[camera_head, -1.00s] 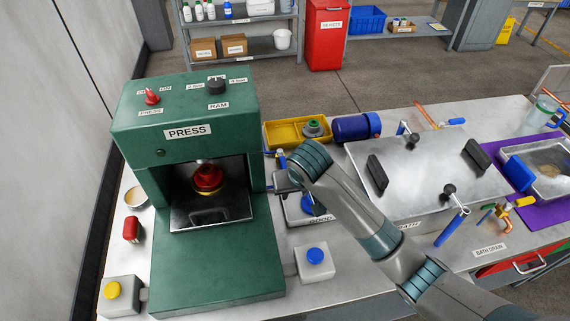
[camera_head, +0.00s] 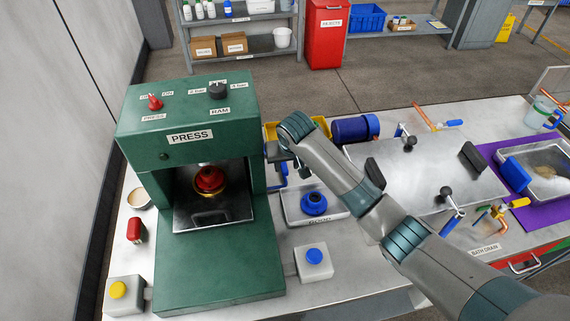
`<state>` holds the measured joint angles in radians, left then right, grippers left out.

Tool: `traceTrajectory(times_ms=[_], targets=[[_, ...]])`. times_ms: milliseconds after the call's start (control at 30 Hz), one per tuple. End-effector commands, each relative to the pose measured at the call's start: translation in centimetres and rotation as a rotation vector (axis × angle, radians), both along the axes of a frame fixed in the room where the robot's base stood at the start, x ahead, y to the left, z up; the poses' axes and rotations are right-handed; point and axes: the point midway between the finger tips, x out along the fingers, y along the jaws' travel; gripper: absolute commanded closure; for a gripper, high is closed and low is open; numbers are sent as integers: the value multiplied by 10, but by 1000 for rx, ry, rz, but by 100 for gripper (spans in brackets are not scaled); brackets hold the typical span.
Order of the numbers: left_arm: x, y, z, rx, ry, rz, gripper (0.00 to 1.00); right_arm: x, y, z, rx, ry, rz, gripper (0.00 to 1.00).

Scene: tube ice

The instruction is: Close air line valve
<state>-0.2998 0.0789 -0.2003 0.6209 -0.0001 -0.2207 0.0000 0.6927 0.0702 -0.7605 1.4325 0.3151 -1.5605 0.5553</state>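The green press (camera_head: 190,136) stands at the left of the bench. My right arm comes in from the lower right, and its wrist bends down beside the right wall of the press. My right gripper (camera_head: 286,163) is there, small and partly hidden by the wrist, so I cannot tell whether it is open or shut. A blue part (camera_head: 282,180), perhaps the air line valve or its handle, shows just below the gripper against the press side. I cannot tell whether they touch or how the handle is turned. My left gripper is out of view.
A tray marked GOOD (camera_head: 295,207) holds a blue round part (camera_head: 314,203). A blue cylinder (camera_head: 352,129) lies behind my wrist. A steel bath lid (camera_head: 430,165) fills the bench's middle right. A blue-button box (camera_head: 314,263) stands at the front.

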Motion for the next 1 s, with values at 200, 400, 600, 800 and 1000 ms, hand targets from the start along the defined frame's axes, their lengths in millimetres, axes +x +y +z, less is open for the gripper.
traceTrajectory(times_ms=[200, 400, 600, 800, 1000], targets=[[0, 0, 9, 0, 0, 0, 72, 18, 3, -15, -2, 4, -2, 64], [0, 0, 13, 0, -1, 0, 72, 26, 5, -35, -1, 2, -1, 64], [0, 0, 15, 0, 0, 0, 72, 30, 5, -44, -1, 0, 0, 64], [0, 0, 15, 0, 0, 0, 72, 30, 6, -46, 0, -1, 0, 64], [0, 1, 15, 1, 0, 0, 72, 30, 6, -46, 0, 0, 0, 78]])
